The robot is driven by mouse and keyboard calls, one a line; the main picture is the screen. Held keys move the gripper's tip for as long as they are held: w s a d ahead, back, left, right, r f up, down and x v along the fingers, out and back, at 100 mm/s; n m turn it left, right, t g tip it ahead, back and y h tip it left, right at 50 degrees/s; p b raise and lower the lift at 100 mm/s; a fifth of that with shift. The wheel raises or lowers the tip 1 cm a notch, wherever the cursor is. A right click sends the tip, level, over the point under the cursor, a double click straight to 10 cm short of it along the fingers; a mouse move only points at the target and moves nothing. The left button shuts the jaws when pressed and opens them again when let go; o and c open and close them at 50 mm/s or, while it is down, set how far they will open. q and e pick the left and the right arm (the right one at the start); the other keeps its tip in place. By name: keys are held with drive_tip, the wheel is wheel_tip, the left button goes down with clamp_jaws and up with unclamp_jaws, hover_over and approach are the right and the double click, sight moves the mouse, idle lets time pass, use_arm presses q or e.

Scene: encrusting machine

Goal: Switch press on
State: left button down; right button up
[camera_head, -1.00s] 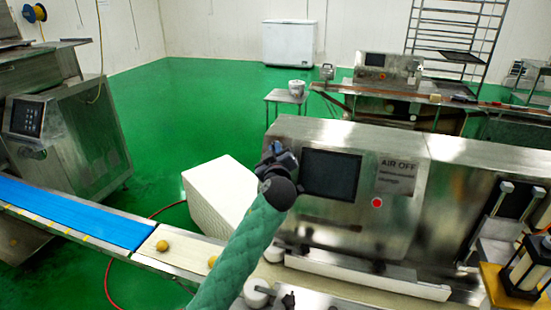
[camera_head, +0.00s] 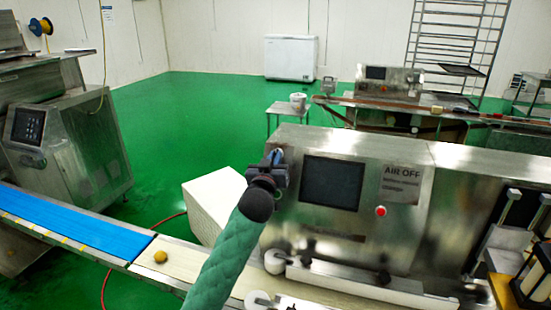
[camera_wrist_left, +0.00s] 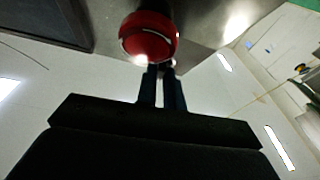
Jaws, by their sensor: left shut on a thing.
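The steel press (camera_head: 345,236) stands right of centre in the head view, with a dark screen (camera_head: 333,183) and a small red button (camera_head: 381,211) on its front. My left gripper (camera_head: 276,157) is at the upper left edge of that front, left of the screen. In the left wrist view, a round red knob (camera_wrist_left: 148,38) is at the tips of my left gripper's fingers (camera_wrist_left: 165,70). The fingers are close together and shut on it. In the head view this knob is hidden behind the gripper. My right gripper is not in view.
A conveyor with a blue belt (camera_head: 75,222) runs along the lower left, with a dough ball (camera_head: 160,257) on its pale part. A white box (camera_head: 213,203) stands left of the press. A black-framed fixture (camera_head: 530,280) is at the right edge.

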use_arm(q)
drive_tip(key=m+g+h+p, duration=0.1)
drive_tip(key=m+h, duration=0.1)
drive_tip(key=m, duration=0.1)
drive_tip(key=m+g+h+p, duration=0.1)
drive_tip(key=m, duration=0.2)
drive_tip(key=a+m+g+h+p, duration=0.1)
drive_tip(key=m+h+p, duration=0.1)
drive_tip(key=m, duration=0.2)
drive_tip(key=shift+w+r+h, duration=0.2)
drive_tip(key=shift+h, duration=0.1)
drive_tip(key=m+g+h+p, duration=0.1)
drive_tip(key=m+g+p, duration=0.1)
drive_tip(key=m, duration=0.1)
drive_tip(key=shift+m, duration=0.4)
drive_tip(key=shift+f+m+g+h+p, duration=0.1)
drive_tip(key=shift+m+g+h+p, duration=0.25)
drive_tip(key=shift+m, duration=0.25)
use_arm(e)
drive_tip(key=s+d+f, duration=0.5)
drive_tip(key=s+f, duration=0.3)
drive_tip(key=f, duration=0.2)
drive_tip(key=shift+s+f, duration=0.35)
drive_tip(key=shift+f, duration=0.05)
use_arm(q)
drive_tip(key=c, duration=1.5)
unclamp_jaws()
